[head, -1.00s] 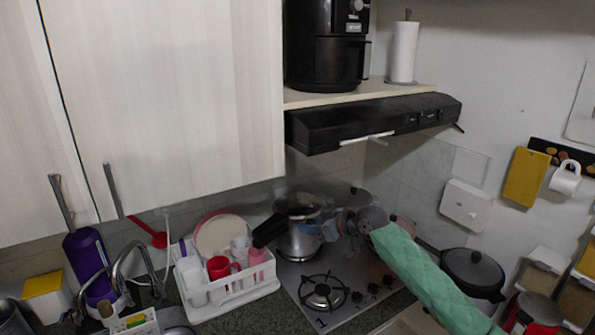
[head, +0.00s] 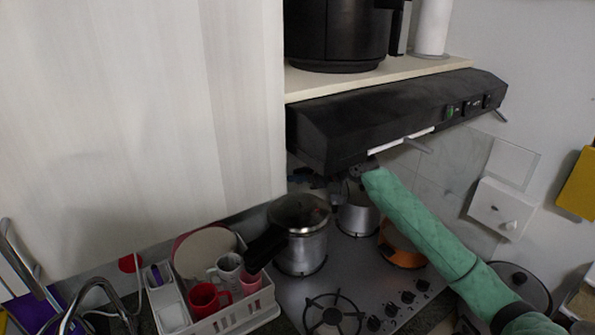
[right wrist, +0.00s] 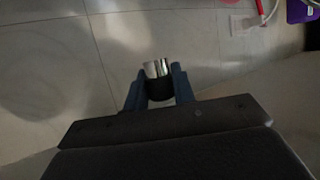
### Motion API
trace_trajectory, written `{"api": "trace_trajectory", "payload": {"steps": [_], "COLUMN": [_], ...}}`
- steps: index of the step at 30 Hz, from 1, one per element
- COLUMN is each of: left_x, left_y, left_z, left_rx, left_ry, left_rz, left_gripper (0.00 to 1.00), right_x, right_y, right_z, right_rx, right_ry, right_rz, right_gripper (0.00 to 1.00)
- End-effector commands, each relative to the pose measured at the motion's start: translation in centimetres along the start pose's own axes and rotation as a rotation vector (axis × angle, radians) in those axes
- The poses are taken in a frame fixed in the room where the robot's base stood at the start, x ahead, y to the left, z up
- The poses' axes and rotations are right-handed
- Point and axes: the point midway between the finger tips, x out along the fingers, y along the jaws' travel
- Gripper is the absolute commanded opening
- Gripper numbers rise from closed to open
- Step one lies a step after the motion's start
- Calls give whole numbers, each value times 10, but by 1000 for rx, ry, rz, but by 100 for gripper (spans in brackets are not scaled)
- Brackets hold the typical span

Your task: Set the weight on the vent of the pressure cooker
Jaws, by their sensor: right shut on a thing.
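The pressure cooker (head: 301,245) stands on a back burner of the hob, with its dark, shiny lid on and its black handle (head: 264,249) pointing to the front left. The vent cannot be made out. My right gripper (head: 302,175) is above and slightly behind the lid, close under the range hood, dark and partly in shadow. In the right wrist view its blue fingers are shut on a small silver and black cylinder, the weight (right wrist: 156,71). The weight is too dark to make out in the head view. My left gripper is not in view.
The range hood (head: 390,115) hangs low over my right arm. A second pot (head: 357,215) and an orange pan (head: 400,247) stand right of the cooker. A white dish rack (head: 232,318) with cups stands at its left. The front burner (head: 334,314) is empty.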

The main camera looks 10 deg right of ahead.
Motion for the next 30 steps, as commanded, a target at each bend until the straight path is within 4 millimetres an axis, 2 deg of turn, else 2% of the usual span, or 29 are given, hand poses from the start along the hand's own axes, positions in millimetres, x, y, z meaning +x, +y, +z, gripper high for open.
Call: {"api": "trace_trajectory", "payload": {"steps": [9, 26, 30], "left_x": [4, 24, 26], "left_y": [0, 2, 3], "left_z": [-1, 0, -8], "left_rx": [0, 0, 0], "left_ry": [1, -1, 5], "left_rz": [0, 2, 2], "left_gripper": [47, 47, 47], "right_x": [0, 12, 15], "right_y": [0, 0, 0], "right_z": [1, 32, 39], "right_rx": [-1, 1, 1], "right_ry": [0, 0, -1], "right_rz": [1, 1, 1], "right_gripper": [0, 0, 0]}}
